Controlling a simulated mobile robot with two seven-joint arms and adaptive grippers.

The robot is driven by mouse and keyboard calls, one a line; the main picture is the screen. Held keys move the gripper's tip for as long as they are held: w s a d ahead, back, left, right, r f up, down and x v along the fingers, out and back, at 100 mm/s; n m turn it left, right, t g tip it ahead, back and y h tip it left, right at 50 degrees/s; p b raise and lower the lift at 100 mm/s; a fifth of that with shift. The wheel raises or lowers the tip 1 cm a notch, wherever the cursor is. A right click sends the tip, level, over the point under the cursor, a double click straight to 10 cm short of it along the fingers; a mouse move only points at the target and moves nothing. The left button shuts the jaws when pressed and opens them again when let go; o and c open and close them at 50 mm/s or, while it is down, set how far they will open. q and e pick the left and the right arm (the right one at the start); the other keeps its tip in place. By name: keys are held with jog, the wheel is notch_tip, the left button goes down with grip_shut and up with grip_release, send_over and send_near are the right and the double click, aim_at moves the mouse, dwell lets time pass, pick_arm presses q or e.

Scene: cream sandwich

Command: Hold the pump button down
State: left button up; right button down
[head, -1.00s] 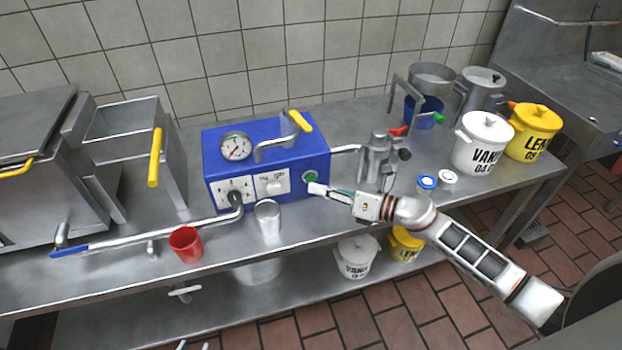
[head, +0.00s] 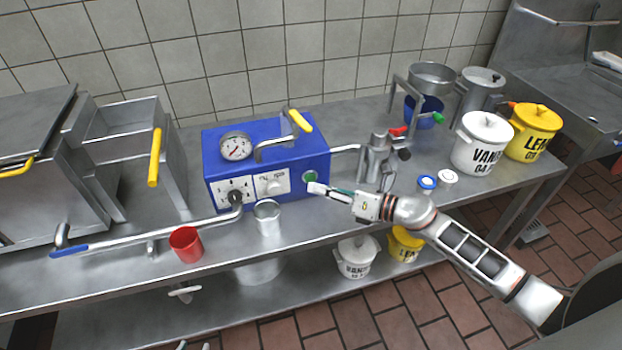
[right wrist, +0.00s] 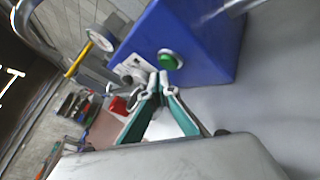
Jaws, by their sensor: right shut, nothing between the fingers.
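The blue pump box (head: 265,165) stands on the steel table with a gauge and two white dial plates on it. Its round green button (head: 310,177) is at the right end of the front face. My right gripper (head: 317,188) is shut and empty, its tips just below the button. In the right wrist view the shut fingertips (right wrist: 160,80) sit just below the green button (right wrist: 169,61); I cannot tell whether they touch the box. The button itself is uncovered. Two pale tips of my left gripper (head: 194,346) show apart at the bottom edge.
A steel cup (head: 267,217) stands before the box, with a red cup (head: 186,244) to its left. A long pipe with a blue handle (head: 70,250) runs along the front. A steel fitting (head: 377,160) and small lidded jars (head: 427,182) stand right of the box.

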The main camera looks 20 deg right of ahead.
jog(key=shift+w, duration=0.35)
jog(key=shift+w, duration=0.45)
dwell(1.7)
jog(key=shift+s, duration=0.15)
dwell(3.6)
jog(key=shift+s, duration=0.75)
jog(key=shift+s+d+p, duration=0.1)
jog(key=shift+s+p, duration=0.25)
jog(key=shift+s, duration=2.15)
